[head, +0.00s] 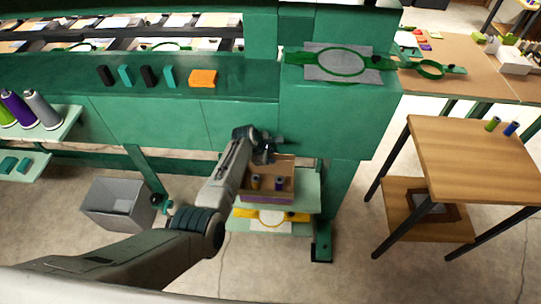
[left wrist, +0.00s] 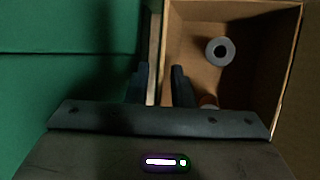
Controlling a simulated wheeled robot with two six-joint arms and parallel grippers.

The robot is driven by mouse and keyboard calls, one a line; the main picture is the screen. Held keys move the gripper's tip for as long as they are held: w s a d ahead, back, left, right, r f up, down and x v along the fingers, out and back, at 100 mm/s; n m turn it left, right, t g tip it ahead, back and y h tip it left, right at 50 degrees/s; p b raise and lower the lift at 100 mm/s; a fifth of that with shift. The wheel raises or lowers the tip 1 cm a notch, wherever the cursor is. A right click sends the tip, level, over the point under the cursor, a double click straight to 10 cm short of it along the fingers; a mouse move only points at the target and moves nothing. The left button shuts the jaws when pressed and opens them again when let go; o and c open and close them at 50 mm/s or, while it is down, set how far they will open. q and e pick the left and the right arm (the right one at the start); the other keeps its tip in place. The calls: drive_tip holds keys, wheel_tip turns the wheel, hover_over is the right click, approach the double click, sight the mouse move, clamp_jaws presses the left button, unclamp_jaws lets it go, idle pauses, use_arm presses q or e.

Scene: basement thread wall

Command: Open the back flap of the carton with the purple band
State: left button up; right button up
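The carton with the purple band (head: 275,199) sits on a pale green shelf beneath the green machine. My left gripper (head: 264,155) is at the carton's back side, close to the green panel. In the left wrist view my left gripper (left wrist: 160,82) has its fingers apart, one on each side of the carton's back edge or flap (left wrist: 153,45). A grey spool end (left wrist: 220,51) shows inside the carton. The flap's exact angle is hard to tell. My right gripper is not in view.
The green machine panel (head: 240,122) stands right behind the carton. A lower shelf holds a yellow item (head: 245,213). A grey bin (head: 117,203) is on the floor at left; a wooden table (head: 480,155) stands at right. Floor between carton and table is partly clear.

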use_arm(q)
drive_tip(key=shift+r, duration=0.1)
drive_tip(key=shift+s+a+r, duration=0.1)
drive_tip(key=shift+a+r, duration=0.15)
drive_tip(key=shift+r, duration=0.25)
drive_tip(key=v, duration=0.9)
drive_tip(key=shift+r, duration=0.2)
drive_tip(key=shift+s, duration=0.1)
